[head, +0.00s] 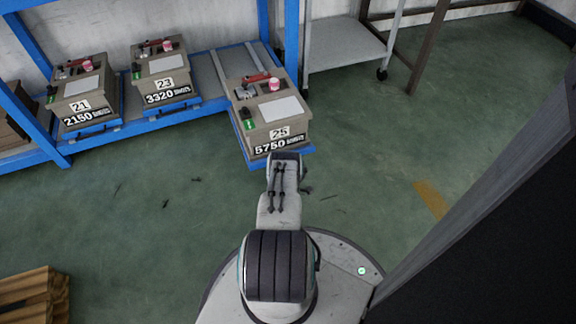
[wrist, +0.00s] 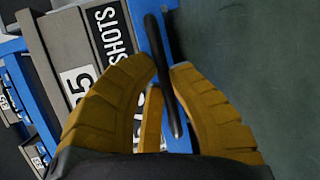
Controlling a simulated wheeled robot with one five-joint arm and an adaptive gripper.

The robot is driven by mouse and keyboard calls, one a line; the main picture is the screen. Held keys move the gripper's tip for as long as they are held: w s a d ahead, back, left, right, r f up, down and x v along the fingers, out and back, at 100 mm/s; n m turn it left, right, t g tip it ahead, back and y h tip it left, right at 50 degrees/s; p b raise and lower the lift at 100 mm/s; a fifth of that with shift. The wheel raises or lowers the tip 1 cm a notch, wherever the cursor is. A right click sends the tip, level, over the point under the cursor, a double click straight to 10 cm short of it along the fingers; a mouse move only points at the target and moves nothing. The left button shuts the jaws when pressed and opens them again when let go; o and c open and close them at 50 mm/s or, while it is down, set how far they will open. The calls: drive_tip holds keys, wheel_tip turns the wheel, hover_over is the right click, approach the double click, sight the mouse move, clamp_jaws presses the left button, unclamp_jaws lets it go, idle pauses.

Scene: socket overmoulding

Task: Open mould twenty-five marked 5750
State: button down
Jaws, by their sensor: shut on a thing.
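Mould twenty-five (head: 263,128) is a grey-brown box with a white "25" and a black "5750 SHOTS" label on its front. It sits on a blue drawer (head: 308,151) that stands out further from the rack than its neighbours. In the wrist view the mould's front (wrist: 50,40) is at the upper left, with the blue drawer front (wrist: 138,12) beside it. My gripper (wrist: 164,68) has its yellow fingers closed around the black bar handle (wrist: 158,35) of that drawer. In the head view my arm's end hides the handle.
Moulds 21 (head: 85,97) and 23 (head: 165,82) sit further in on the blue rack (head: 232,97) to the left. A grey wheeled shelf (head: 345,45) stands behind. A wooden pallet (head: 35,295) is at lower left. A dark panel (head: 510,230) rises at right. Green floor around is mostly clear.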

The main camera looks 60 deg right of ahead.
drive_tip(key=shift+s+f, duration=0.15)
drive_tip(key=shift+s, duration=0.1)
drive_tip(key=c, duration=1.5)
unclamp_jaws()
drive_tip(key=o, duration=0.4)
drive_tip(key=shift+w, duration=0.1)
drive_tip(key=shift+w+r, duration=0.1)
drive_tip(key=shift+r, duration=5)
